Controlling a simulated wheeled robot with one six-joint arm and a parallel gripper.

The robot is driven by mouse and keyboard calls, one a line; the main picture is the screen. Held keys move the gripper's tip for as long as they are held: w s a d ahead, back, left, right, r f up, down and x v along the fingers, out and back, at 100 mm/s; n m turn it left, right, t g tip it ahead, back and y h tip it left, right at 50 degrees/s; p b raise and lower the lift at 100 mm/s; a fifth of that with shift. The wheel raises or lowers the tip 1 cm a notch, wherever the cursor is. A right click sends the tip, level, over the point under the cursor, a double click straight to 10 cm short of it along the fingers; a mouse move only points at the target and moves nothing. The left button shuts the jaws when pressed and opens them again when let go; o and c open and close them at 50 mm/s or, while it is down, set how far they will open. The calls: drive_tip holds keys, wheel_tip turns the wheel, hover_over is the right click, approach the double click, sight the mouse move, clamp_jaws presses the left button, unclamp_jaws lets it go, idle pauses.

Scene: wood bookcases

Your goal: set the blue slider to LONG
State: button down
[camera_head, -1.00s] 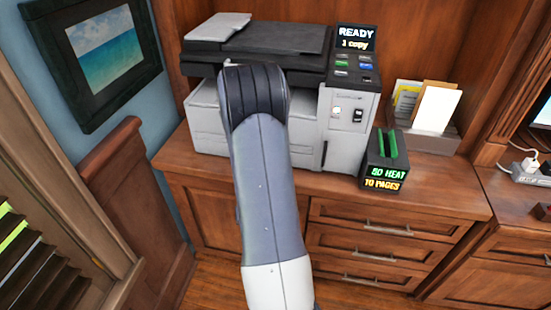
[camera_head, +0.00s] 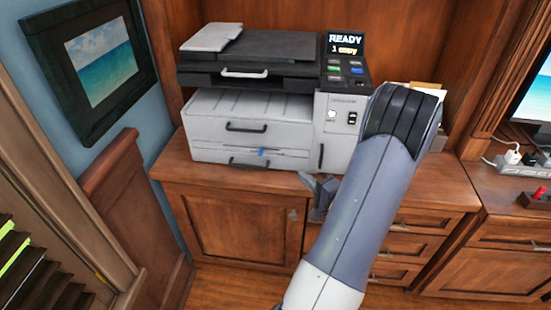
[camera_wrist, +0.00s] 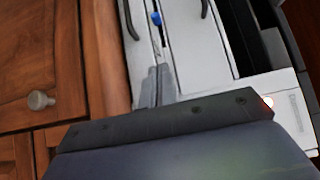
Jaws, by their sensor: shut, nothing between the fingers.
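The blue slider (camera_head: 262,152) is a small blue knob on a narrow slot across the lower front of the white printer (camera_head: 205,108). It also shows in the wrist view (camera_wrist: 156,18), near the top. Any LONG label is too small to read. My gripper (camera_head: 308,180) is in front of the printer's lower front, to the right of the slider and a little lower, apart from it. In the wrist view the fingers (camera_wrist: 157,70) are together and empty, pointing along the slot toward the slider.
A printer drawer handle (camera_head: 246,127) is above the slider and another (camera_head: 248,163) below it. The wooden cabinet (camera_head: 238,215) has a round knob (camera_head: 293,215). A display (camera_head: 345,44) reads READY, 1 copy. My arm hides part of the right side.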

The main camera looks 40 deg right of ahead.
approach(262, 153)
drive_tip(key=w+d, duration=0.4)
drive_tip(key=shift+f, duration=0.3)
drive_tip(key=shift+w+a, duration=0.7)
drive_tip(key=shift+w, duration=0.2)
drive_tip(key=shift+w+a+p, duration=0.3)
drive_tip(key=shift+w+a, duration=0.15)
drive_tip(key=shift+w, duration=0.1)
drive_tip(key=shift+w+a, duration=0.45)
